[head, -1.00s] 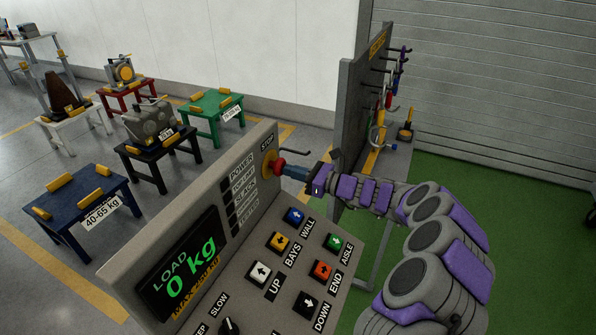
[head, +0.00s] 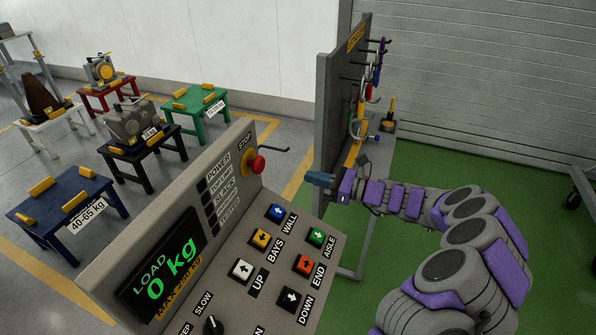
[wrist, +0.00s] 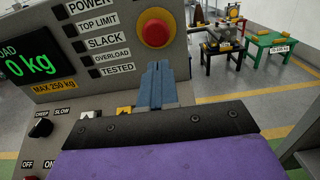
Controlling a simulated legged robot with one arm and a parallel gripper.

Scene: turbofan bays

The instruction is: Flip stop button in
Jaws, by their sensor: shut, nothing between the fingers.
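The red stop button (head: 257,164) sits on a yellow base at the upper right of the control panel (head: 232,182), under the STOP label. The wrist view also shows the red stop button (wrist: 155,33), just beyond my fingertips. My gripper (head: 309,177) is to the right of the button in the head view, apart from it, with floor showing between. Its blue fingers (wrist: 157,72) are together and hold nothing. I cannot tell from these views whether the button is pressed in.
The panel has a LOAD display (head: 168,268) reading 0 kg, several coloured arrow buttons and a rotary knob (head: 212,325). A grey tool board (head: 338,100) stands behind my gripper. Several coloured tables, such as the green one (head: 201,101), stand at the left.

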